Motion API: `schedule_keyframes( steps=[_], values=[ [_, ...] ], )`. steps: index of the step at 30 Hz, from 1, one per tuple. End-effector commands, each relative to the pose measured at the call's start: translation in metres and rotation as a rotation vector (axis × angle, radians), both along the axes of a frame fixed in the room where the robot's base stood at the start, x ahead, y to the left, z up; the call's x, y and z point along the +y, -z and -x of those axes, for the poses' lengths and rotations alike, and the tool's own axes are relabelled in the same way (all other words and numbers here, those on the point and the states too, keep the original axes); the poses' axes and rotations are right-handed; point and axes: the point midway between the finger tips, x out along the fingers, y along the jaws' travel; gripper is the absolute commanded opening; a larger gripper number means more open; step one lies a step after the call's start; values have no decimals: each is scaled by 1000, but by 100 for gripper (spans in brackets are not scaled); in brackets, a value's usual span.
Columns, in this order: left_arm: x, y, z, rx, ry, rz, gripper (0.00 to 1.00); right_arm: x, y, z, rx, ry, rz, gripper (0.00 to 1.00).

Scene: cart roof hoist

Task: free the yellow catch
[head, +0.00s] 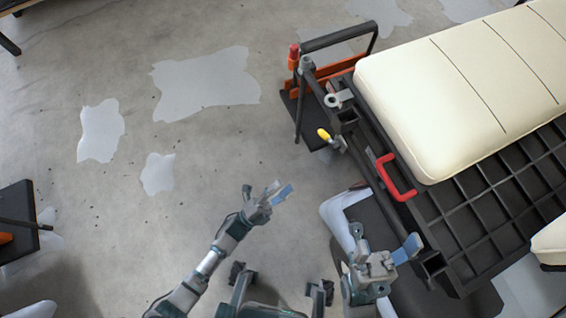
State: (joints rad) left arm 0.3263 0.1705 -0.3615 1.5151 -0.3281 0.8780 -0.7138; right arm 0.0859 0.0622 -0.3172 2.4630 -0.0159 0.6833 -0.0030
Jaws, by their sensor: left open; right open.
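The yellow catch (324,135) is a small yellow-tipped lever on the near left end of the dark cart frame (370,135), beside a grey ring fitting (340,98). My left gripper (280,191) is open and empty over the bare floor, below and left of the catch and apart from it. My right gripper (385,241) is open by the lower corner of the cart frame, below the red handle (396,178). I cannot tell whether it touches the frame. The catch's base is too small to make out.
Cream cushions (455,90) lie on the black grid deck (475,215) at the right. An orange bracket with a black bar (340,38) and a red-topped post (294,57) stand at the cart's far left corner.

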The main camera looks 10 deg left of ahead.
Motion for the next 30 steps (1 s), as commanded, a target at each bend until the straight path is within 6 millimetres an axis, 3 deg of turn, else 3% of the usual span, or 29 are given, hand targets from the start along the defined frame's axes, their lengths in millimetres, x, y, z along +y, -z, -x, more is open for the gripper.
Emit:
schedule_keyframes(
  steps=[13, 26, 27, 30],
  values=[
    [54, 50, 56, 3, 0, -1, 48, 0, 0, 0, 0, 0, 0, 76],
    [64, 59, 67, 1, -1, -1, 48, 0, 0, 0, 0, 0, 0, 76],
    [64, 59, 67, 1, -1, -1, 48, 0, 0, 0, 0, 0, 0, 74],
    [64, 59, 67, 1, -1, -1, 48, 0, 0, 0, 0, 0, 0, 49]
  ],
)
